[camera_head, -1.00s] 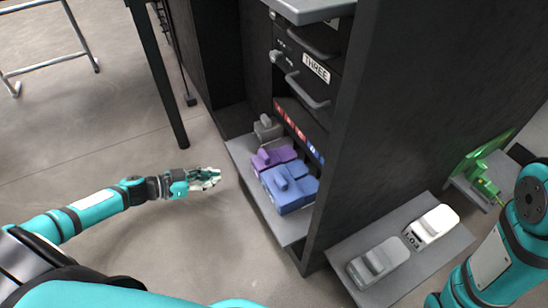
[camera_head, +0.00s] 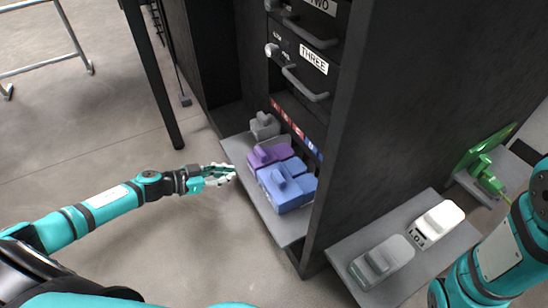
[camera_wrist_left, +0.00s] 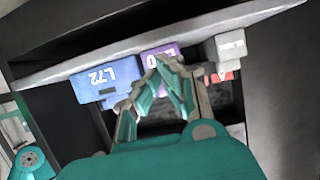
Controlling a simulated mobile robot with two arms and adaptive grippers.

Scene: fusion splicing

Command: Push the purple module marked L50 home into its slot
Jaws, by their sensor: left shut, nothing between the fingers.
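The purple module (camera_head: 268,154) sits on a grey shelf (camera_head: 236,150) between a grey module and a blue one, in front of a row with small red and blue labels (camera_head: 297,130). In the left wrist view the purple module (camera_wrist_left: 150,49) appears upside down, its label partly hidden behind my fingers with only a "0" readable. My left gripper (camera_head: 233,172) is shut and empty, at the shelf's front edge, a little short of the purple module. Its fingertips (camera_wrist_left: 165,62) overlap the module in the wrist view; contact cannot be told. My right gripper is out of view.
A blue module (camera_head: 287,188) marked L72 stands close beside the purple one; a grey module (camera_head: 264,126) is on its other side. Drawers (camera_head: 306,83) with handles are above. A side shelf (camera_head: 425,262) holds white and grey modules. The floor in front is clear.

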